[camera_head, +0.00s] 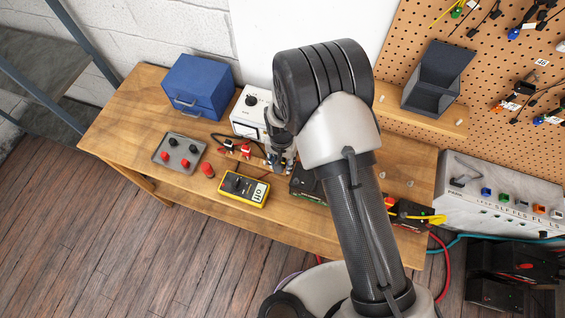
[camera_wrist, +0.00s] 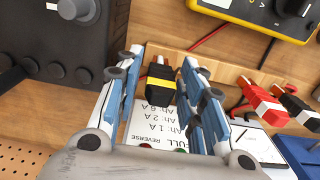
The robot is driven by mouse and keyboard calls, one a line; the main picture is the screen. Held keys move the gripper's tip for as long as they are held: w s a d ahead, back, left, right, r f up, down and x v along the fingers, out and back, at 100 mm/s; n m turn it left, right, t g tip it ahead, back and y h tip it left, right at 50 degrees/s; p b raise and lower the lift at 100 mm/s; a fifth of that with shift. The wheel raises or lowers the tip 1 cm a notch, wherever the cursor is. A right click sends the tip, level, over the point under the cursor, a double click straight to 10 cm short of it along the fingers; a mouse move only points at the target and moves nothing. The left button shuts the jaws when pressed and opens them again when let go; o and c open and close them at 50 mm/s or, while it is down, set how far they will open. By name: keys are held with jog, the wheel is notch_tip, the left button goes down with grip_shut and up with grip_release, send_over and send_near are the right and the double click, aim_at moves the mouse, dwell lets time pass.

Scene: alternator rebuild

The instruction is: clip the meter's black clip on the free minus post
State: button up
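A black clip with a yellow band (camera_wrist: 160,86) stands at a wooden strip in the wrist view, between the two fingers of my gripper (camera_wrist: 162,62). The fingers look open, with narrow gaps beside the clip; I see no firm contact. In the head view my gripper (camera_head: 281,164) is low over the bench, and the arm hides much around it. The yellow meter (camera_head: 243,189) lies at the bench's front; part of it shows in the wrist view (camera_wrist: 268,14). A grey plate (camera_head: 160,150) bears black and red posts at the left; their marks are unreadable.
Red clips (camera_head: 245,150) and another black clip (camera_wrist: 298,108) sit beside the banded clip. A white box (camera_head: 251,112) with a dial stands behind. A blue case (camera_head: 198,87) is at the back left. A red cylinder (camera_head: 207,170) stands between plate and meter. A black knobbed unit (camera_wrist: 80,45) is close by.

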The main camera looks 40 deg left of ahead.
jog(key=c, duration=0.5)
jog(key=shift+r, duration=0.1)
jog(key=shift+r+p, duration=0.9)
jog(key=shift+r, duration=1)
